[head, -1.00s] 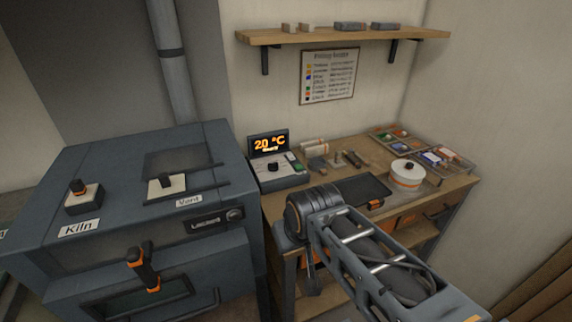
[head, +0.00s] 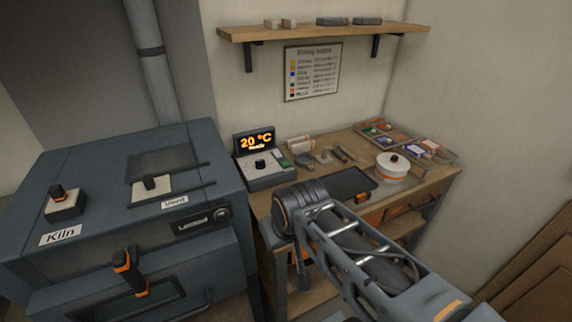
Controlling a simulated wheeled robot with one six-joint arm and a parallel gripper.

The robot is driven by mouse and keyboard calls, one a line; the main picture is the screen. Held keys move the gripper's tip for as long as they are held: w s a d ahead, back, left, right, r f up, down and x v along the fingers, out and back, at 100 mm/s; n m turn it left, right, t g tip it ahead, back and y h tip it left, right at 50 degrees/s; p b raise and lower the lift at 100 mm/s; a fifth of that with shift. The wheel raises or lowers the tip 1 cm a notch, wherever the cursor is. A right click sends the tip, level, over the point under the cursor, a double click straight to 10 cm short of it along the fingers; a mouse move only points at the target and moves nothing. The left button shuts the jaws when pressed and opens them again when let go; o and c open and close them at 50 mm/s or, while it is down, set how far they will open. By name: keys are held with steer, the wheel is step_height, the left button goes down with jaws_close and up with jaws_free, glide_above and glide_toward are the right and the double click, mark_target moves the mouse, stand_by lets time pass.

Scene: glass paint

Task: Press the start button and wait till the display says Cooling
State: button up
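The control box (head: 266,178) stands at the left end of the workbench, beside the kiln. Its display (head: 255,142) reads "20 °C" in orange, with a smaller line below that is too blurred to read for sure. A dark knob (head: 260,165) is on its sloped face. A small green button (head: 285,163) is at the right of the knob; its label cannot be read. My arm reaches in from the lower right, its wrist in front of the bench and below the control box. My gripper is hidden behind or below the wrist.
The kiln (head: 100,185) fills the left, with a lever on its front and a vent slider on top. The bench (head: 415,190) holds a dark tray (head: 345,183), a white round pot (head: 392,170), small tools and glass trays. A shelf (head: 325,30) hangs above.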

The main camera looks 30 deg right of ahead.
jaws_close()
stand_by(1.3)
